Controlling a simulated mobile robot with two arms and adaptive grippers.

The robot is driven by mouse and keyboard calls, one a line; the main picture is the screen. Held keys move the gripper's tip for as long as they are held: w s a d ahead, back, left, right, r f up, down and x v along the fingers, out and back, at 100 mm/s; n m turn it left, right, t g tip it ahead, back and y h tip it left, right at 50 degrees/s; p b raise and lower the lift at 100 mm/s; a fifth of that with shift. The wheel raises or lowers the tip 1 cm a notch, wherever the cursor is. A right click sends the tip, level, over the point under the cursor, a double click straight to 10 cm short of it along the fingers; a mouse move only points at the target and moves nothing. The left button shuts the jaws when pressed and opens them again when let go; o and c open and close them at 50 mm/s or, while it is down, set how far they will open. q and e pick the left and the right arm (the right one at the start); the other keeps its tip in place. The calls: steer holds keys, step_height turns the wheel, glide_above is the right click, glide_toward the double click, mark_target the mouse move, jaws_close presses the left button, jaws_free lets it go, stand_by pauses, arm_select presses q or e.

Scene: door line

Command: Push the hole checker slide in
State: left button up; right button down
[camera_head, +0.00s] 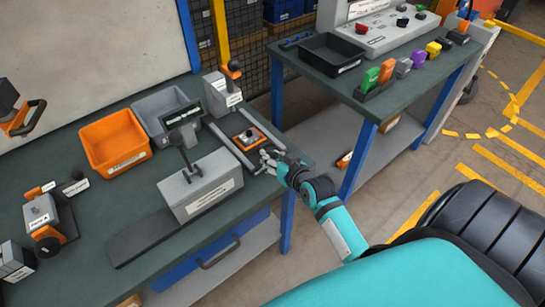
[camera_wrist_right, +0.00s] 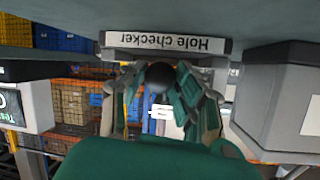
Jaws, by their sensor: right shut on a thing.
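The hole checker slide (camera_head: 249,139) is an orange plate with a small grey-and-black fixture on it, lying between two pale rails on the dark green bench. In the right wrist view its front face carries an upside-down "Hole checker" label (camera_wrist_right: 168,43). A round black knob (camera_wrist_right: 160,77) sticks out below that label. My right gripper (camera_head: 268,163) is at the slide's near end, by the bench edge. In the right wrist view its fingers (camera_wrist_right: 160,85) are shut on the knob from both sides. My left gripper is not in view.
A grey block with a black lever (camera_head: 203,184) stands left of the slide. A grey lever station (camera_head: 222,95) stands behind it. An orange bin (camera_head: 115,142) and a grey bin (camera_head: 163,112) sit farther left. A second bench (camera_head: 400,88) stands to the right, across a gap.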

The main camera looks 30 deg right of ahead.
mark_target(253, 139)
steer(key=w, duration=0.8)
steer(key=shift+w+a, duration=0.3)
steer(key=shift+a, duration=0.05)
steer(key=shift+r, duration=0.1)
steer(key=c, duration=1.3)
jaws_free()
steer(key=shift+c, duration=0.2)
steer(key=o, duration=0.4)
steer(key=shift+w, duration=0.1)
steer(key=v, duration=1.2)
steer(key=shift+a, duration=0.1)
